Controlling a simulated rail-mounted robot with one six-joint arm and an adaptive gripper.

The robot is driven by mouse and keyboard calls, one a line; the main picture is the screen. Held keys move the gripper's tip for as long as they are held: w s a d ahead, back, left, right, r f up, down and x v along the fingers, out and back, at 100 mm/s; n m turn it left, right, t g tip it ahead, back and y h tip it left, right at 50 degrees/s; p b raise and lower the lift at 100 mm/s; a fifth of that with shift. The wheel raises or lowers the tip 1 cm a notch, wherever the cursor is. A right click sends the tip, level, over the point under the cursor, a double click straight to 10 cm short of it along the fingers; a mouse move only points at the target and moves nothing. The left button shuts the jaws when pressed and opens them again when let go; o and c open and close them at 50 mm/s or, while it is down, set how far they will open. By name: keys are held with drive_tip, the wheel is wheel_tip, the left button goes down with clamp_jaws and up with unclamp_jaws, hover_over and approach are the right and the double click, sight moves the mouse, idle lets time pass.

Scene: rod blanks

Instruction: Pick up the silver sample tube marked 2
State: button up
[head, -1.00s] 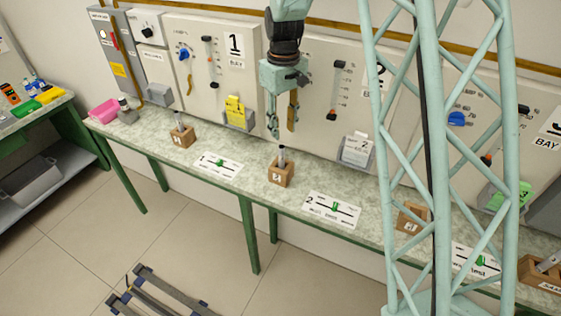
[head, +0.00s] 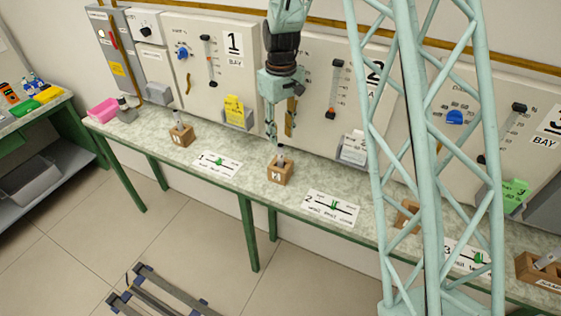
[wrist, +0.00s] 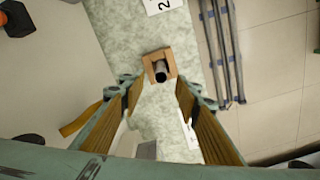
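A silver tube (head: 282,161) stands in a small wooden block (head: 280,173) on the bench; the block's front label seems to read 2. In the wrist view the tube (wrist: 160,68) has a dark end facing the camera and sits in the block (wrist: 169,58). My gripper (head: 279,138) is above and just behind the tube in the head view. In the wrist view my gripper (wrist: 158,92) is open, with its two fingers wide apart and nothing between them. The tube and block lie just beyond the fingertips, roughly centred between them. No marking on the tube itself is readable.
Another wooden block (head: 182,134) with a tube stands to the left, and more blocks stand to the right. Cards (head: 332,209) lie flat on the bench. A yellow-tagged holder (head: 236,115) and a grey holder (head: 353,150) stand by the wall panels behind.

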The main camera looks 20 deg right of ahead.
sight(281, 145)
drive_tip(key=shift+f, duration=3.1)
drive_tip(key=shift+f, duration=0.1)
drive_tip(key=shift+a+f+p, duration=0.1)
drive_tip(key=shift+f+p, duration=0.45)
drive_tip(key=shift+f, duration=1.95)
drive_tip(key=c, duration=0.8)
